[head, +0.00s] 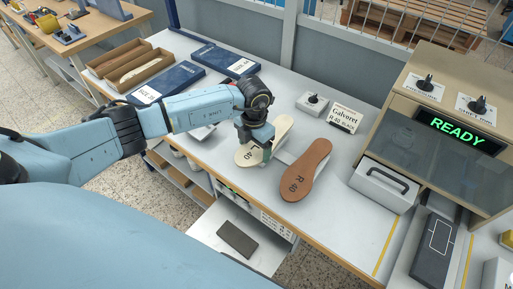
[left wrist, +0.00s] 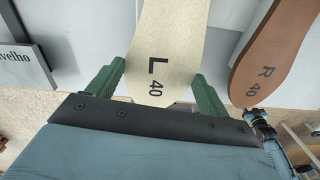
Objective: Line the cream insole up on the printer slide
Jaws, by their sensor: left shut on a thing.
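The cream insole (head: 280,127) is at the middle of the bench, its toe pointing to the back right. In the left wrist view the cream insole (left wrist: 165,40) shows "L 40" near its heel. My left gripper (head: 256,150) is shut on it near the heel, with one green finger on each side. I cannot tell whether it touches the bench top. The printer slide (head: 421,258), a dark plate with a white outline, is at the lower right and holds no insole.
A brown insole (head: 306,170) marked "R 40" lies just right of the cream one. A grey block with a handle (head: 384,186) stands between it and the slide. The printer (head: 445,170) shows "READY". A sign (head: 345,118) and blue boxes (head: 170,83) stand farther back.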

